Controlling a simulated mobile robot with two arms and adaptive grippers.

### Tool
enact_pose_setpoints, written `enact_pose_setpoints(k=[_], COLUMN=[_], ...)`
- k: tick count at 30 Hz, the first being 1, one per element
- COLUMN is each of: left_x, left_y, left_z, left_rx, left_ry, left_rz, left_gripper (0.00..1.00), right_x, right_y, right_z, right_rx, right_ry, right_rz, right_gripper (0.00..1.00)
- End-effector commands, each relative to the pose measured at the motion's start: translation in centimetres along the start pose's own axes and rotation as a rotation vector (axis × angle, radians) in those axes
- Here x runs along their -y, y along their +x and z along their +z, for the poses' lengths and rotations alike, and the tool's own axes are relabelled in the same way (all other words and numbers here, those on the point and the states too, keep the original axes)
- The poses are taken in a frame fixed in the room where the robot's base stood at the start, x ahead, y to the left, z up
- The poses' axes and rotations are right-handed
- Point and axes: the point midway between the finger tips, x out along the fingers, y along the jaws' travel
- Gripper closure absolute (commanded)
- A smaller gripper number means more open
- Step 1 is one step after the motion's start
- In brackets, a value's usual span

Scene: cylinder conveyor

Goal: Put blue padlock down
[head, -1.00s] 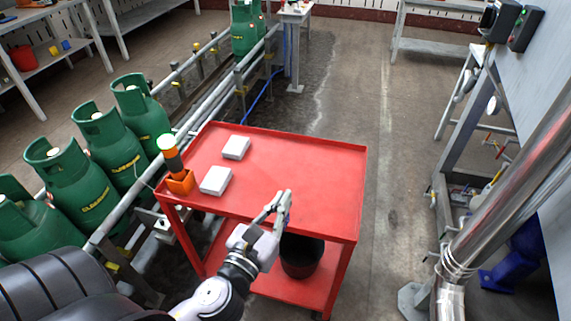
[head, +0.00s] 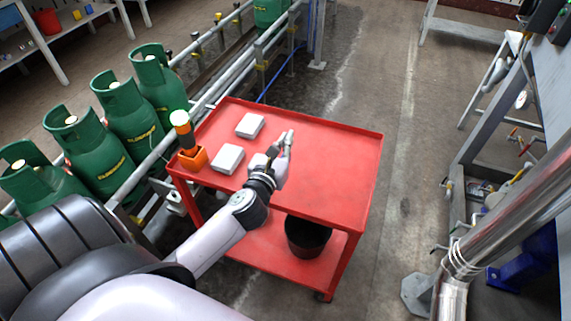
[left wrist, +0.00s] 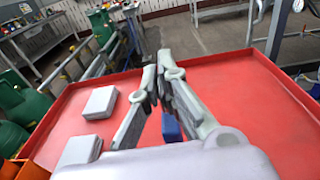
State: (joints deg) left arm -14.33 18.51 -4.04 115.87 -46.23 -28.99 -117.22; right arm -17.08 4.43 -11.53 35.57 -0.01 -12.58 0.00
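My left gripper (head: 286,140) is over the red cart top (head: 330,150), near its middle. In the left wrist view its fingers (left wrist: 160,75) slope inward and their tips come nearly together. A small blue padlock body (left wrist: 171,127) shows below and between the fingers. The gripper seems shut on its thin upper part, which the fingers hide. In the head view the padlock is hidden by the hand. I cannot tell if it touches the cart top. My right gripper is not in view.
Two pale boxes (head: 250,125) (head: 228,158) and an orange holder (head: 193,158) with a beacon occupy the cart's left side. The right half is bare, with a raised rim. A black bucket (head: 307,236) stands on the lower shelf. Green gas cylinders (head: 128,118) line the left.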

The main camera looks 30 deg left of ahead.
Motion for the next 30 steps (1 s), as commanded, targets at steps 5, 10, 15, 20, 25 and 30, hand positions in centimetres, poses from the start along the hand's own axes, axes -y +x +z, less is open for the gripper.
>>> enact_pose_setpoints(k=[5,10,15,20,25,30], left_x=[-0.1,0.0,-0.1,-0.1,-0.1,-0.1], left_y=[0.2,0.3,0.5,0.6,0.5,0.6], left_z=[-2.8,-4.5,-6.9,-7.2,-7.2,-7.5], left_rx=[0.0,-0.002,0.0,0.001,0.001,0.001], left_ry=[-0.003,-0.003,-0.002,0.0,0.0,0.0], left_rz=[0.002,0.001,0.001,-0.001,-0.001,-0.001], left_gripper=[1.0,1.0,1.0,1.0,1.0,0.94], right_x=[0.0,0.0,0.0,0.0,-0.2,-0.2], right_y=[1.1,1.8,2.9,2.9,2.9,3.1], right_z=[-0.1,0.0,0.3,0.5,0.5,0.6], right_rx=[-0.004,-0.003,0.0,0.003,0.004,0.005], right_ry=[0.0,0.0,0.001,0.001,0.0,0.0], right_rz=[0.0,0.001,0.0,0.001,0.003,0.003], right_gripper=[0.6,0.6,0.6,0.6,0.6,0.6])
